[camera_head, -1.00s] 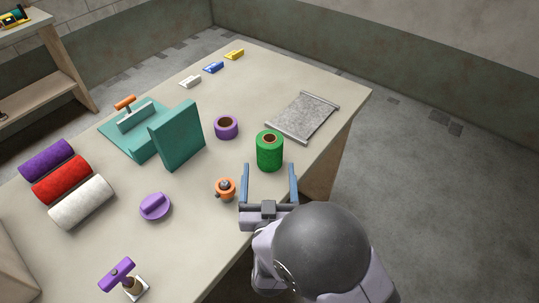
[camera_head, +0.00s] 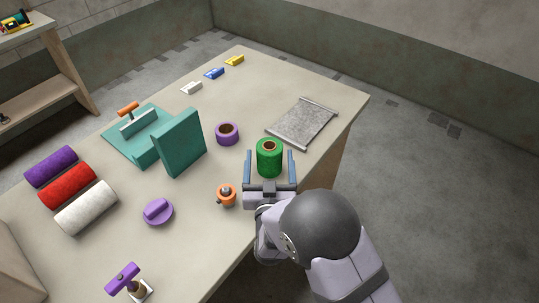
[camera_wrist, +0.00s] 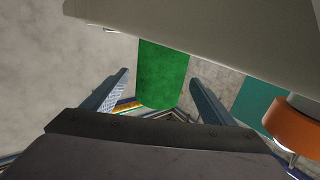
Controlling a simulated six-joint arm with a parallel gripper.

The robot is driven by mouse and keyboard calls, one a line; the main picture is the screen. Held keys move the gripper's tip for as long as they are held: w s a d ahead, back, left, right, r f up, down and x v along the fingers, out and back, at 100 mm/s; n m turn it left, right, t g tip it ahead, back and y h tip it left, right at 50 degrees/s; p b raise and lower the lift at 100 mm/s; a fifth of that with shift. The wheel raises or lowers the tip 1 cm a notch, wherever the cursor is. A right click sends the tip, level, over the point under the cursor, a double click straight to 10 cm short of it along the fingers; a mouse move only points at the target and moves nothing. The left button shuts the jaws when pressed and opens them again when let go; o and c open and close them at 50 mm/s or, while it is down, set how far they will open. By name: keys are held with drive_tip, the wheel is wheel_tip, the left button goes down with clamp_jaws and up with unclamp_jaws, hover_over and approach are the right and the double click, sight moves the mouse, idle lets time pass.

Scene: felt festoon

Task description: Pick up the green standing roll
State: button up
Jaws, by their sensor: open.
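The green standing roll (camera_head: 269,160) is upright near the table's right edge, with a brown core showing at its top. It also shows in the wrist view (camera_wrist: 163,75), between and beyond the two fingers. My gripper (camera_head: 270,153) is open, with one blue-grey finger on each side of the roll in the head view. The fingers (camera_wrist: 160,80) are apart from the roll's sides in the wrist view, with a gap on each side.
An orange spool-like item (camera_head: 226,194) stands close to the left of my gripper. A purple ring roll (camera_head: 227,133) is behind left, and a grey sheet (camera_head: 303,122) lies behind right. A teal upright block (camera_head: 180,143) stands further left. The table's (camera_head: 262,85) far part is mostly clear.

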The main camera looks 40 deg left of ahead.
drive_tip(key=shift+w, duration=0.1)
drive_tip(key=c, duration=1.3)
drive_tip(key=shift+a+r, duration=0.1)
drive_tip(key=shift+r, duration=0.15)
